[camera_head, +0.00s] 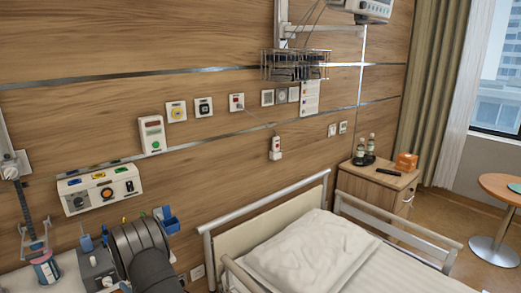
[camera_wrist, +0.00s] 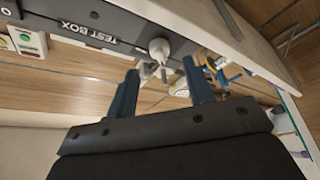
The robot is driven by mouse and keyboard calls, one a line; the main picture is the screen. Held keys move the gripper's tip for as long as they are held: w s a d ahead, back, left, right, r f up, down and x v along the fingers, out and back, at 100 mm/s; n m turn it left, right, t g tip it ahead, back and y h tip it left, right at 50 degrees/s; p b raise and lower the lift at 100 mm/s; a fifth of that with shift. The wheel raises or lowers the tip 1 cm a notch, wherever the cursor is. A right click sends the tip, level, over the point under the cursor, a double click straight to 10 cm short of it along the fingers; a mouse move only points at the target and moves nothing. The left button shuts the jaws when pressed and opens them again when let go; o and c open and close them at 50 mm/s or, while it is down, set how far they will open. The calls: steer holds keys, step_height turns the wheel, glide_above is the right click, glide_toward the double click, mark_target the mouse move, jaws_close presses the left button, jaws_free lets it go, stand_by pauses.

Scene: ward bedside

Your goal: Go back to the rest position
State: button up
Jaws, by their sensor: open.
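My gripper (camera_wrist: 160,67) shows in the wrist view with its two blue fingers apart and nothing between them. Beyond the fingertips is a dark panel marked TEST BOX (camera_wrist: 60,25) with a pale round knob (camera_wrist: 159,48). The gap between fingertips and knob cannot be judged. In the head view my dark arm (camera_head: 148,262) is at the lower left, in front of the wood wall. It hides part of the bench there, and I cannot make out the fingers in that view.
A white wall unit with coloured labels (camera_head: 100,190) is close to my arm, and a tube-fitted bottle (camera_head: 46,270) stands left of it. The bed's pillow (camera_head: 310,248) is to the right, behind a rail. A bedside cabinet (camera_head: 372,190) carries two bottles and an orange box.

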steer(key=v, duration=1.3)
steer(key=w+a+r, duration=0.1)
steer(key=w+a, duration=0.1)
steer(key=a, duration=0.3)
steer(key=w+a+r+m, duration=0.1)
steer(key=w+a+r, duration=0.1)
steer(key=a, duration=0.3)
steer(key=shift+w+r+t, duration=0.3)
steer(key=shift+w+r, duration=0.05)
steer(key=shift+o, duration=0.3)
steer(key=shift+a, duration=0.1)
